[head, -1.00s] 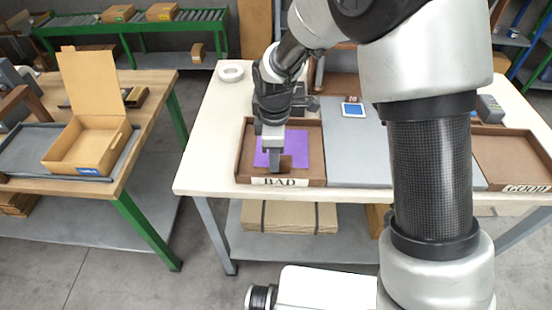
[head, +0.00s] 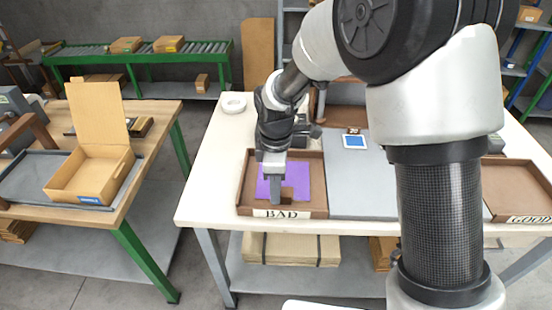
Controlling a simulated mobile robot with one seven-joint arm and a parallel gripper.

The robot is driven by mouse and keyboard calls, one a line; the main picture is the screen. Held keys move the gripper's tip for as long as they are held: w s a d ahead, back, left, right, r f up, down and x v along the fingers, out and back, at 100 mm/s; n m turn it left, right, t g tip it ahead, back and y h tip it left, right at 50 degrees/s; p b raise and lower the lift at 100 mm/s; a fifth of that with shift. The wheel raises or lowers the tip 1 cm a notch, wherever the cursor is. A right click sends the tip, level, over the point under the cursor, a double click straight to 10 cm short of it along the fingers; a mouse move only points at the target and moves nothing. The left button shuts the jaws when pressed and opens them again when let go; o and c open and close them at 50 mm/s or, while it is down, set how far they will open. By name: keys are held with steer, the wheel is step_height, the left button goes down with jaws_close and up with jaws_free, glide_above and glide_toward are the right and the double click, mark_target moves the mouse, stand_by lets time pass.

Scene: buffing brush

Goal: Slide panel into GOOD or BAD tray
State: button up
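A purple panel (head: 303,180) lies in the brown BAD tray (head: 243,199) at the front left of the white table. My gripper (head: 273,196) points down over the panel's left front part, with its tips at or just above the panel. The gap between its fingers cannot be made out, and whether it touches the panel is unclear. A small brown block-like patch (head: 287,194) shows beside the fingertips. The GOOD tray (head: 515,190) is at the right end of the table, partly hidden by my arm.
A grey mat (head: 360,190) lies between the trays, with a small blue-screened device (head: 354,141) at its back. A white tape roll (head: 233,103) sits at the back left. An open cardboard box (head: 92,172) stands on the wooden table at left.

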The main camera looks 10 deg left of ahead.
step_height(320, 180, up, 16)
steer(key=p, duration=0.1)
steer(key=shift+f, duration=0.25)
steer(key=s+d+r+m+t+p, duration=0.1)
steer(key=s+d+r+m+p, duration=0.15)
steer(key=d+r+m, duration=0.35)
steer(key=s+d+r+m+t+p, duration=0.2)
steer(key=s+d+r+m, duration=0.15)
steer(key=d+r, duration=0.4)
steer(key=s+d+r+m+t+p, duration=0.2)
steer(key=s+d+m+p, duration=0.1)
steer(key=s+d+m, duration=0.6)
steer(key=shift+s+r+m+t, duration=0.2)
steer(key=shift+s+m+t, duration=0.15)
steer(key=shift+s, duration=0.35)
